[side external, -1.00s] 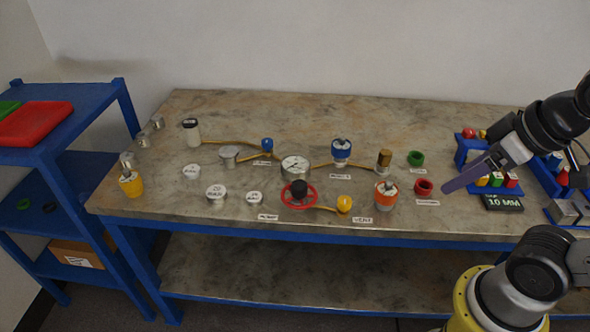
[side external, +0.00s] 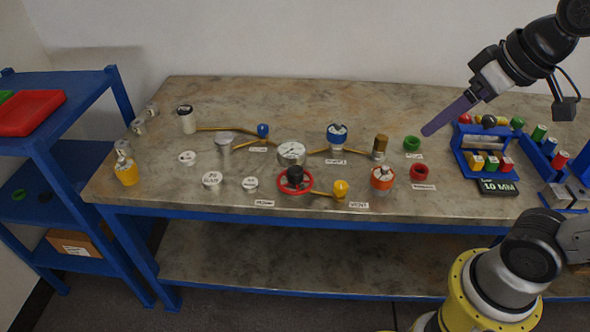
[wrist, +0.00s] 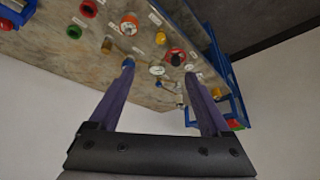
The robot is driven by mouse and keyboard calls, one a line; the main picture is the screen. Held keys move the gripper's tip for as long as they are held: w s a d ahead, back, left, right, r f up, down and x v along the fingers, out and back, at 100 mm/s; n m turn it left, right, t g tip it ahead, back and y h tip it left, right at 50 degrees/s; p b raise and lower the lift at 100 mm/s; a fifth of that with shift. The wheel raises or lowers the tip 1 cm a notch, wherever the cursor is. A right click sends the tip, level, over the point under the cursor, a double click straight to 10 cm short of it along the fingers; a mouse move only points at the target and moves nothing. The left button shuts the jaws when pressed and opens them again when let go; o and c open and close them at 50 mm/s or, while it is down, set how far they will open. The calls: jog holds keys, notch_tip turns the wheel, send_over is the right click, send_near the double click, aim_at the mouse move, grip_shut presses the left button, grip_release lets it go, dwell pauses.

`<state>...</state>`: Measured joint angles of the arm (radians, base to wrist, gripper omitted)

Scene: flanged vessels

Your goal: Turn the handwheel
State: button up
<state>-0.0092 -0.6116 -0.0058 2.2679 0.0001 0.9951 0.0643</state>
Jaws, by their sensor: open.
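The red handwheel (side external: 293,190) with a black hub lies flat near the front middle of the bench, in front of a round dial gauge (side external: 291,153). In the wrist view the handwheel (wrist: 176,57) shows small and far off, between the fingers near the right one. My gripper (side external: 428,131) is high at the right of the handwheel, well apart from it. Its long purple fingers overlap in the side view. In the wrist view my gripper (wrist: 159,69) has its fingers spread wide with nothing between them.
A yellow knob (side external: 341,188) on a brass pipe stands right of the handwheel. White-lidded vessels (side external: 212,179) stand left. A blue rack (side external: 462,158) holds coloured cylinders.

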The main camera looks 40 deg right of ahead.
jog(key=w+a+r+g, duration=0.1)
jog(key=w+r, duration=0.2)
jog(key=w, duration=0.6)
jog(key=g, duration=0.5)
send_over(295, 169)
notch_tip(295, 169, down, 17)
jog(key=shift+n, duration=0.3)
notch_tip(295, 169, down, 14)
jog(key=shift+s+r, duration=0.1)
jog(key=shift+r, duration=0.05)
jog(key=shift+c, duration=0.2)
grip_shut()
